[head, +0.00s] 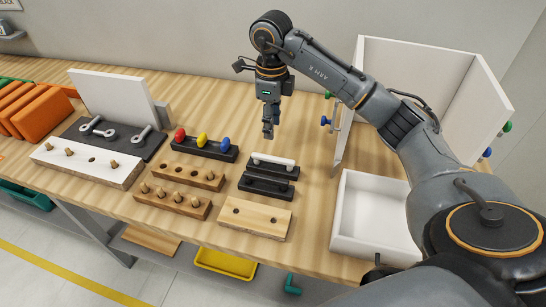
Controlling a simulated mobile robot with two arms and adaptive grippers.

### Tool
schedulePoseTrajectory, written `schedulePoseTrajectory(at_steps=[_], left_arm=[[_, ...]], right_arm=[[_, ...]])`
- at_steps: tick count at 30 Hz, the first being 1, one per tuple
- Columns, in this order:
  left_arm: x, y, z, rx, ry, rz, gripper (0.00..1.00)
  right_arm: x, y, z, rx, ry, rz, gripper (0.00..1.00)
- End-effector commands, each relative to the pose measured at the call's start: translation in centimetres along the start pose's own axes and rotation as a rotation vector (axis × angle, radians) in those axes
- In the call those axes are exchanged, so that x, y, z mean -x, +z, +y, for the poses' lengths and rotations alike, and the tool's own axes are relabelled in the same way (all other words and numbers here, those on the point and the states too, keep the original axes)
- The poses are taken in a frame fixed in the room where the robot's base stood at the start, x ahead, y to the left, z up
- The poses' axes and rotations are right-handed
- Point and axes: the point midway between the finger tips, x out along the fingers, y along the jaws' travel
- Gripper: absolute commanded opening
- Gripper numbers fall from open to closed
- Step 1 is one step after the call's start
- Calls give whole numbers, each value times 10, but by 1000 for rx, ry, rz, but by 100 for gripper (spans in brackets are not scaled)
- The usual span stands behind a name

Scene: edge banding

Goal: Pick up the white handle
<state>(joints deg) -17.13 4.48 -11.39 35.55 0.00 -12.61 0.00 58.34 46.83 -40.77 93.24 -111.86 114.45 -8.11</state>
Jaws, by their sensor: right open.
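The white handle (273,159) is a slim bar lying lengthwise on a black holder (270,171) near the middle of the wooden table. My right gripper (268,131) hangs pointing down above the table, behind the white handle and apart from it. It is open and holds nothing that I can see. My left gripper is not in view.
A wooden block with two holes (256,216) lies in front of the holder. A black rack with red, yellow and blue knobs (203,146) stands to its left. A white open drawer box (372,243) and white panels (428,75) stand at the right.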

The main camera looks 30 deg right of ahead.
Motion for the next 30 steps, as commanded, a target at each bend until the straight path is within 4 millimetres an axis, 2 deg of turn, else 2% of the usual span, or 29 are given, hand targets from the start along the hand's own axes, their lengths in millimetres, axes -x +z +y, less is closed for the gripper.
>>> schedulePoseTrajectory(at_steps=[9, 12, 17, 23, 27, 30], left_arm=[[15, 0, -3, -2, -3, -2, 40], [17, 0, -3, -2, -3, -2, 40], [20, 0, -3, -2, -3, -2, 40], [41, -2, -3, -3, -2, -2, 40], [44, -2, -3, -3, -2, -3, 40], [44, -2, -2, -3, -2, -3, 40]], right_arm=[[-59, -1, 1, 0, 6, 5, 42], [-72, 0, 1, 1, 4, 3, 42], [-82, 0, 1, 1, 4, 1, 42], [-107, 1, 0, 0, 8, 4, 42], [-126, 1, -1, 1, 5, 2, 42], [-132, 1, -2, 1, 3, 1, 42]])
